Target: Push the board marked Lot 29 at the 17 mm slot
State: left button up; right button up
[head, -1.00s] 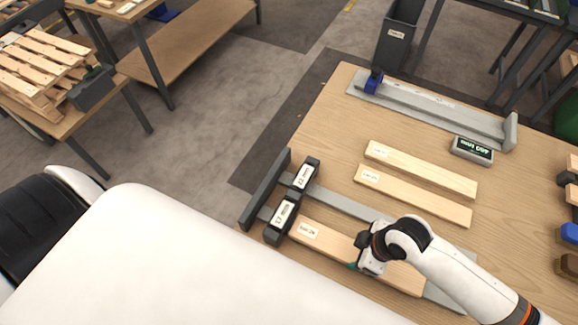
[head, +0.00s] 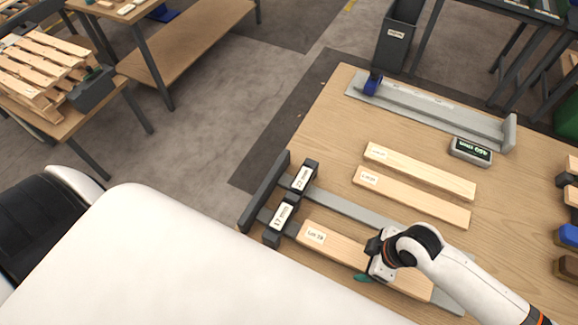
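The board marked Lot 29 (head: 335,246) is a pale wood strip lying flat along the grey rail, its label at its left end. The 17 mm slot gauge (head: 282,217) is a dark block with a white label, just left of that end. The board's end is close to the block; I cannot tell whether any of it is inside the slot. My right gripper (head: 368,262) straddles the board right of its label, one finger on each side, and appears shut on it. The far right end is partly hidden by my arm. My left gripper is out of view.
A second gauge block, marked 22 mm or similar (head: 304,176), stands behind the 17 mm one. Two loose boards (head: 420,172) (head: 411,196) lie farther back. A grey measuring channel (head: 430,108) and a display (head: 471,151) are at the table's back. A dark stop bar (head: 264,192) is at left.

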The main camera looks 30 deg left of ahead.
jog(key=shift+a+r, duration=0.1)
jog(key=shift+r, duration=0.05)
jog(key=shift+r, duration=0.3)
jog(key=b+v, duration=0.1)
jog(key=v, duration=1)
jog(key=shift+d+b, duration=0.25)
jog(key=shift+b, duration=0.05)
jog(key=shift+s, duration=0.1)
